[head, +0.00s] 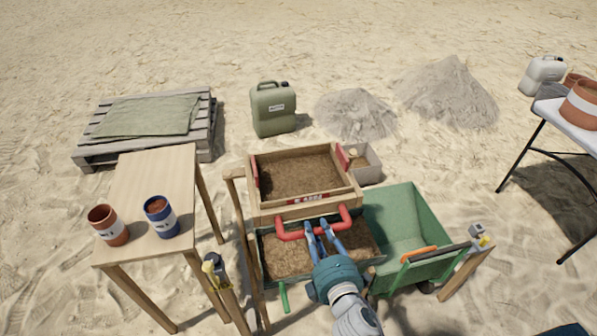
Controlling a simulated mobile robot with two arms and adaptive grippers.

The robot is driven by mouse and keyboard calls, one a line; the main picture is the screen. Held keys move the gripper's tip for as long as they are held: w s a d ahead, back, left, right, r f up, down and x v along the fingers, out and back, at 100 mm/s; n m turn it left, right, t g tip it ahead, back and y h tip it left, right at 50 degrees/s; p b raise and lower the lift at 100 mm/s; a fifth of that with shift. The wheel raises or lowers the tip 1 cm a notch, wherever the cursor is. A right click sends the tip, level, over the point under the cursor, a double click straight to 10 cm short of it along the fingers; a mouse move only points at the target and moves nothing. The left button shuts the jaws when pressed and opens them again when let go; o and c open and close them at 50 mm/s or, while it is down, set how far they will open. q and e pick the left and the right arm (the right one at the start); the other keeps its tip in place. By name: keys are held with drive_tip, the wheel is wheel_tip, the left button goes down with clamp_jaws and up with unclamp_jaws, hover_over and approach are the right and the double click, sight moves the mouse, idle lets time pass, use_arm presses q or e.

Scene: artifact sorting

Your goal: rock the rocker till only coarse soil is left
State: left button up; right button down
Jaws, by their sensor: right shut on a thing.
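The rocker (257,209) is a wooden sieve box in the middle of the head view, with brown soil (300,175) spread inside it. A red handle (291,236) runs along its near side. My right gripper (319,228) is shut on the red handle, with its blue fingers over the bar. Under and in front of the box is a green bin (372,227) holding brown soil (285,259). I cannot tell how coarse the soil in the box is. My left gripper is not in view.
A wooden table (155,175) at left holds a terracotta pot (108,226) and a blue pot (161,217). A green wheelbarrow (407,210) stands close on the right. Behind are a jerrycan (273,108), a pallet (205,140) and sand piles (447,92). Open sand lies beyond.

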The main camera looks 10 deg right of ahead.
drive_tip(key=c, duration=1.5)
unclamp_jaws()
drive_tip(key=shift+w+a+r, duration=0.1)
drive_tip(key=shift+a+r, duration=0.05)
drive_tip(key=shift+r, duration=0.05)
drive_tip(key=shift+c, duration=0.2)
drive_tip(key=shift+o, duration=0.4)
drive_tip(key=shift+f, duration=0.1)
drive_tip(key=shift+s+f, duration=0.1)
drive_tip(key=shift+s, duration=0.1)
drive_tip(key=shift+s, duration=0.3)
drive_tip(key=v, duration=0.7)
drive_tip(key=shift+s, duration=0.2)
